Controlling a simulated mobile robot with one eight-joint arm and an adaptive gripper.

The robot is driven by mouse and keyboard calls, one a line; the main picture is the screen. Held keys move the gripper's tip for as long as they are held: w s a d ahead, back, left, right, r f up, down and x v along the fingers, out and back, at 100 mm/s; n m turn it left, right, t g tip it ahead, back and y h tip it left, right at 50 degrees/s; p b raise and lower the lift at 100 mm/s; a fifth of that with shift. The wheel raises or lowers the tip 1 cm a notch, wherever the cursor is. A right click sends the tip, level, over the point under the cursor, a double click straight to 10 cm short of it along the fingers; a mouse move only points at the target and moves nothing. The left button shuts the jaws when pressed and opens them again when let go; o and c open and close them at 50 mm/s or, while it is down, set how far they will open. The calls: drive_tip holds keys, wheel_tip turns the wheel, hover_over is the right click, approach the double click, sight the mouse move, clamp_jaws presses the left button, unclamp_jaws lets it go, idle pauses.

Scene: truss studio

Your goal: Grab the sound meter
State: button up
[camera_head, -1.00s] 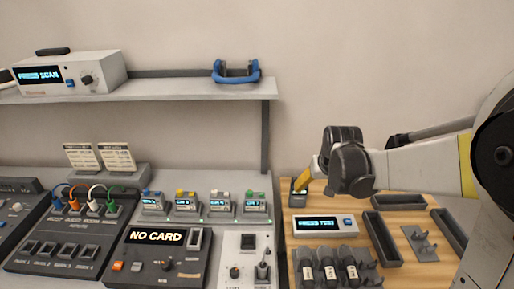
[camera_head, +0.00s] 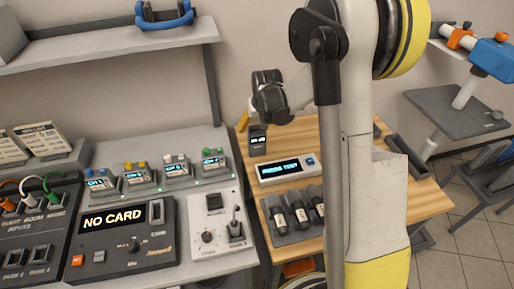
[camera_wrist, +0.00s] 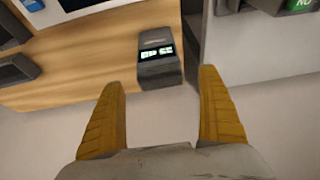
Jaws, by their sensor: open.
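A small dark grey device with a lit display, which looks like the sound meter (camera_head: 257,141), stands at the back left corner of the wooden table. In the wrist view the sound meter (camera_wrist: 160,70) sits at the table edge, a little ahead of the fingertips and between their lines. My gripper (camera_wrist: 162,82) is open and empty, its two yellow fingers apart. In the head view my gripper (camera_head: 247,116) is just above and beside the meter, and one yellow finger shows. The other finger is hidden by the wrist.
A PRESS TEST box (camera_head: 286,168) and a rack of dark cylinders (camera_head: 296,213) stand on the wooden table (camera_head: 408,207). The white console with card modules (camera_head: 174,171) lies close on the left. A shelf (camera_head: 110,44) is above it.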

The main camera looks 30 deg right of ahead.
drive_tip(key=x, duration=0.2)
drive_tip(key=shift+w+f+b, duration=0.2)
drive_tip(key=shift+f+b, duration=0.1)
drive_tip(key=shift+f, duration=0.1)
drive_tip(key=shift+r, duration=0.1)
drive_tip(key=c, duration=1.5)
drive_tip(key=shift+c, duration=0.2)
drive_tip(key=shift+r, duration=0.15)
